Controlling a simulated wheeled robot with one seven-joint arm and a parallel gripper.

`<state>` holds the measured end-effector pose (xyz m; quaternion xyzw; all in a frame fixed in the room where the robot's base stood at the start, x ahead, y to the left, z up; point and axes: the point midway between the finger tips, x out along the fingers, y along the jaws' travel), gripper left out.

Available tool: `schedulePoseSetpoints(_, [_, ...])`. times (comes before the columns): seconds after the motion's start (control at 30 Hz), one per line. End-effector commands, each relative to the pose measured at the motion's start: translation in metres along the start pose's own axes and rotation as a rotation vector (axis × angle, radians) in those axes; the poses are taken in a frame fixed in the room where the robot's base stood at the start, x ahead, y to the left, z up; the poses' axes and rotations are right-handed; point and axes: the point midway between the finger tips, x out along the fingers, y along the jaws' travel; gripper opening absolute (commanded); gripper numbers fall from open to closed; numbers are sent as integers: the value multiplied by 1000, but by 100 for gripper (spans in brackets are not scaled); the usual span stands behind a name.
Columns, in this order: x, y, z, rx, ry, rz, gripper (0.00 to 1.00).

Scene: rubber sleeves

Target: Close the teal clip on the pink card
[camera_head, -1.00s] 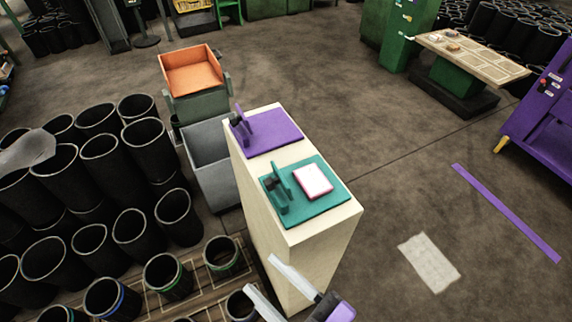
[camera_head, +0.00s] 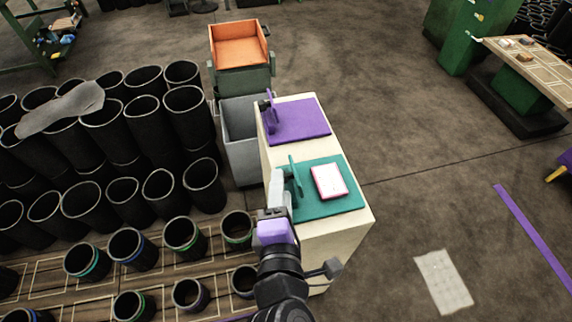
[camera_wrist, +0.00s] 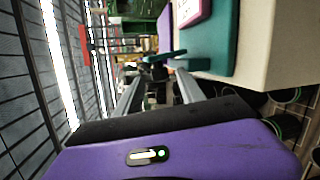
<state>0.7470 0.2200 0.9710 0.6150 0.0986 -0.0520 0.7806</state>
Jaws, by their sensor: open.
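The teal clip (camera_head: 296,174) stands with its lever raised at the left side of a teal board (camera_head: 340,207) on a pale stand. The pink card (camera_head: 329,182), white on top with a pink edge, lies flat on the board to the right of the clip. My gripper (camera_head: 278,186) is at the left edge of the board, close beside the clip; its fingers partly hide the clip's base. In the wrist view my gripper (camera_wrist: 158,88) is open and empty, with the teal clip (camera_wrist: 166,57) beyond the fingertips. I cannot tell whether they touch.
A purple board (camera_head: 305,128) with a purple clip (camera_head: 271,110) lies behind the teal one on the pale stand (camera_head: 350,228). A grey bin (camera_head: 240,155) and an orange tray (camera_head: 240,50) stand behind left. Black sleeves (camera_head: 140,125) crowd the left.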

Motion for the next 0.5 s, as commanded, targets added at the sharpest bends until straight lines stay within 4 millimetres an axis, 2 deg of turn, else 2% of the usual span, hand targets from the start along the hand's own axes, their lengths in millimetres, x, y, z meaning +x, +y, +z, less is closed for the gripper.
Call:
schedulePoseSetpoints(0.3, [48, 1, 0, 5, 1, 0, 46])
schedulePoseSetpoints(0.5, [67, 0, 0, 4, 2, 0, 46])
